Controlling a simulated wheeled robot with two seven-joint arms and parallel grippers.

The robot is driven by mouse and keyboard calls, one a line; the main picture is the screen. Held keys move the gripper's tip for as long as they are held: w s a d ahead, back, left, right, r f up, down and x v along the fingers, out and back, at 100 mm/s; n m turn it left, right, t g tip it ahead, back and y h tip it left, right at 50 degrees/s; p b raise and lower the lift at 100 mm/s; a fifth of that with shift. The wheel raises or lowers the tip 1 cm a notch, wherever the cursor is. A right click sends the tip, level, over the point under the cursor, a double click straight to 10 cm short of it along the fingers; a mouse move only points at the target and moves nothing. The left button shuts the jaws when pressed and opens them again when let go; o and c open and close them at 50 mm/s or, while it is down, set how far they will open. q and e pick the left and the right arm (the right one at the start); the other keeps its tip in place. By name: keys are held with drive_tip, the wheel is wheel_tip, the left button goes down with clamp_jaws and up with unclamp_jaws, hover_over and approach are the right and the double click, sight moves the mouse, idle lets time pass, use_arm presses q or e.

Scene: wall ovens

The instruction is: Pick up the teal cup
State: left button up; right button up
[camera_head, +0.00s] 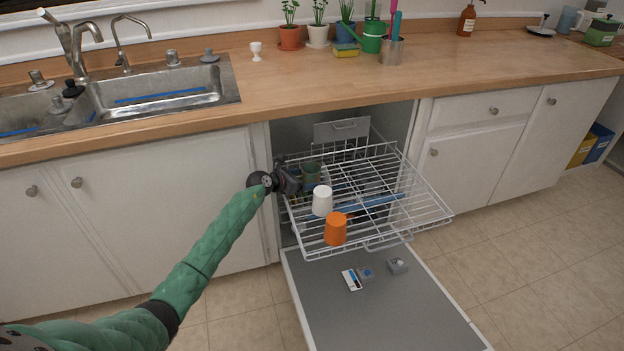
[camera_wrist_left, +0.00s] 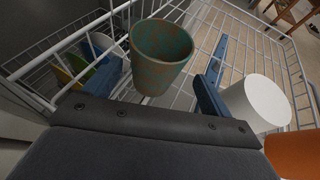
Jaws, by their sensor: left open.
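The teal cup (camera_wrist_left: 161,58) has brown speckles and stands in the upper dishwasher rack. It also shows in the head view (camera_head: 312,171), partly behind my gripper. My left gripper (camera_head: 291,180) is at the left side of the rack, close to the cup. In the left wrist view its two blue fingers (camera_wrist_left: 158,84) are spread apart, with the cup ahead of and between them. No grip on the cup shows. My right gripper is not in view.
A white cup (camera_head: 322,200) and an orange cup (camera_head: 335,229) stand nearby in the pulled-out rack (camera_head: 428,208). The dishwasher door (camera_head: 390,310) lies open below, with small items on it. The wooden counter (camera_head: 250,95) is above, with a sink at left.

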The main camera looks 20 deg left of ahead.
sight(311, 171)
use_arm(q)
drive_tip(key=shift+a+f+x, duration=0.1)
drive_tip(key=shift+a+x, duration=0.05)
drive_tip(key=shift+x, duration=1.1)
drive_tip(key=shift+a+f+x, duration=0.1)
drive_tip(key=shift+f+x, duration=0.05)
drive_tip(key=shift+x, duration=1.15)
drive_tip(key=shift+c, duration=0.4)
drive_tip(key=c, duration=1)
